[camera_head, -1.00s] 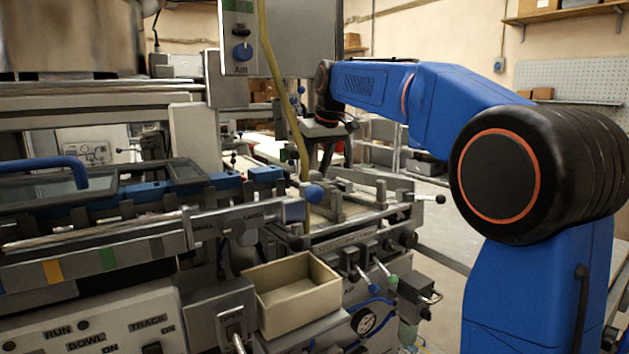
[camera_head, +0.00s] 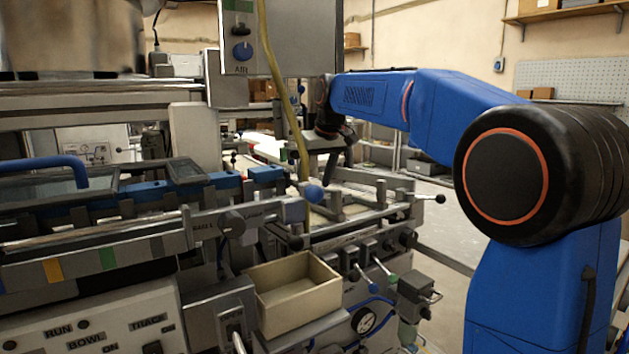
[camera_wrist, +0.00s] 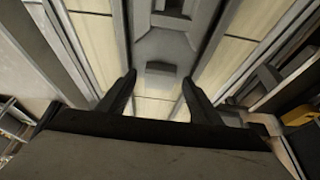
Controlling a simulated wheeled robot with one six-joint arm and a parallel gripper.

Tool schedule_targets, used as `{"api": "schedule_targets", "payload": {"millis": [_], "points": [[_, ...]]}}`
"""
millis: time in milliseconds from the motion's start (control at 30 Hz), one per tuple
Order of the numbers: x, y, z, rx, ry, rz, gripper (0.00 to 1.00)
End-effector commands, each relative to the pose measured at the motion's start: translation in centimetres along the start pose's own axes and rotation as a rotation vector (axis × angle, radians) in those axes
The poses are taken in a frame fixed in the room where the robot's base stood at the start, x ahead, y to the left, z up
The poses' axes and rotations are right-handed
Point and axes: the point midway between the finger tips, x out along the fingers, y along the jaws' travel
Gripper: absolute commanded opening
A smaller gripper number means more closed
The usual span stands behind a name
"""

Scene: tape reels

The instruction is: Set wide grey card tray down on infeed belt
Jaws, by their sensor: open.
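In the wrist view, a grey piece with a raised block (camera_wrist: 160,68), apparently the wide grey card tray, lies over the cream surface of the infeed belt (camera_wrist: 92,45). My gripper (camera_wrist: 160,88) is open, with one dark finger to each side of the block's near end and visible gaps to it. Whether the piece rests fully on the belt is hard to tell. In the head view, my gripper (camera_head: 333,178) points down over the belt area behind the machine's front rails. The tray cannot be made out clearly there.
Metal rails flank the belt in the wrist view. In the head view, a yellow hose (camera_head: 290,110) hangs left of my gripper, near a grey control box (camera_head: 285,45). An empty cardboard-coloured bin (camera_head: 292,295) stands in front, beside levers and a gauge (camera_head: 366,320).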

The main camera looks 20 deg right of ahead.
Motion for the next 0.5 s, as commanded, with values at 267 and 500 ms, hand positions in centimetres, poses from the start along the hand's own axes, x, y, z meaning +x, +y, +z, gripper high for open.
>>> {"api": "schedule_targets", "payload": {"millis": [267,500], "points": [[-2.2,0.0,-0.1,0.0,0.003,0.001,0.59],[-6.9,0.1,-0.1,0.001,0.003,0.001,0.59]]}}
